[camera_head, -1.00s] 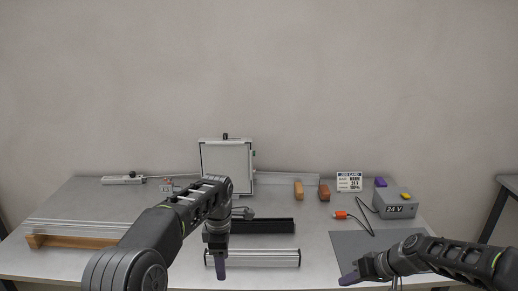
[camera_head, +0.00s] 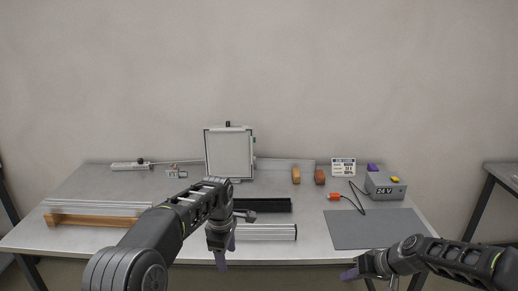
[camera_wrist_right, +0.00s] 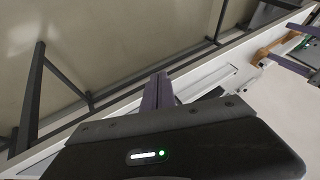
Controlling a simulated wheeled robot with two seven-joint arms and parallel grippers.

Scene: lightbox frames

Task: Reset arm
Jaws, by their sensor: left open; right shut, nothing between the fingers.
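My left gripper (camera_head: 221,246) hangs over the front of the table (camera_head: 300,213), fingers pointing down, beside an aluminium profile (camera_head: 270,232). It is open, though its gap is hard to see in the head view. My right gripper (camera_head: 349,274) is at the table's front right edge, just in front of the grey mat (camera_head: 375,229). It is shut and empty, with its purple fingers pointing left. In the right wrist view its fingers (camera_wrist_right: 158,92) are together against the floor and table edge.
A white panel box (camera_head: 228,154) stands at the back. Long strips on a wooden rail (camera_head: 88,220) lie left. The mat is bare.

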